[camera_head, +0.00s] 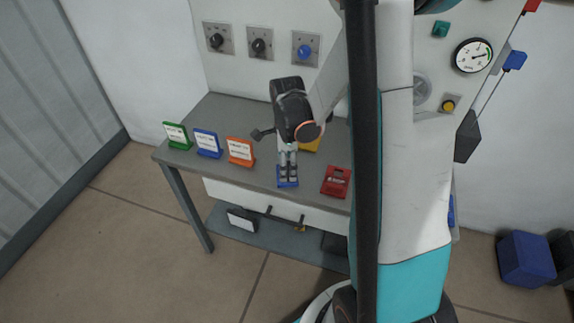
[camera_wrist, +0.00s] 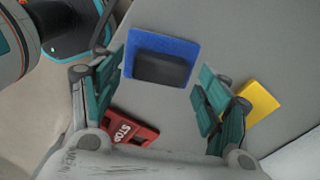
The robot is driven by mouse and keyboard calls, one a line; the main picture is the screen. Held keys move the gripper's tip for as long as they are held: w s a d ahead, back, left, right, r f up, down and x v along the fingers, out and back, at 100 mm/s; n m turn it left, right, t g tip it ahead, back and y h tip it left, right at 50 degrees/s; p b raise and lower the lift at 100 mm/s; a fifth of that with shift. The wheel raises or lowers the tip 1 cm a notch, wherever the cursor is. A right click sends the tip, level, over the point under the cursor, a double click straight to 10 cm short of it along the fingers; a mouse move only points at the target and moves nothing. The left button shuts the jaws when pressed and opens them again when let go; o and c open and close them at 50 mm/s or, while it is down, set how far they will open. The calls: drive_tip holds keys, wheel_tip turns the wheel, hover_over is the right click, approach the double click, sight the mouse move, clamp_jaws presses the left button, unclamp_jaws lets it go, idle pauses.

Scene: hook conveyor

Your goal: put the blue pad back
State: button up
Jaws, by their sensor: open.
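The blue pad (camera_wrist: 160,38) lies flat on the grey table with a black block-like handle (camera_wrist: 162,70) on its top. In the head view the pad (camera_head: 288,184) shows near the table's front edge, mostly hidden beneath my gripper (camera_head: 288,176). My gripper points down over it. In the wrist view the teal fingers of my gripper (camera_wrist: 160,78) are spread wide, one on each side of the handle, with nothing between them gripped. I cannot tell how far above the table the fingertips are.
A red STOP piece (camera_head: 336,181) lies right of the pad, and a yellow piece (camera_head: 310,146) behind. Green (camera_head: 177,135), blue (camera_head: 207,143) and orange (camera_head: 240,152) label stands line the table's left. A wall panel with knobs (camera_head: 260,43) rises behind. A blue bin (camera_head: 526,259) is on the floor.

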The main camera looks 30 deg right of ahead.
wheel_tip(320, 180, up, 10)
drive_tip(key=p, duration=0.3)
drive_tip(key=shift+r, duration=0.15)
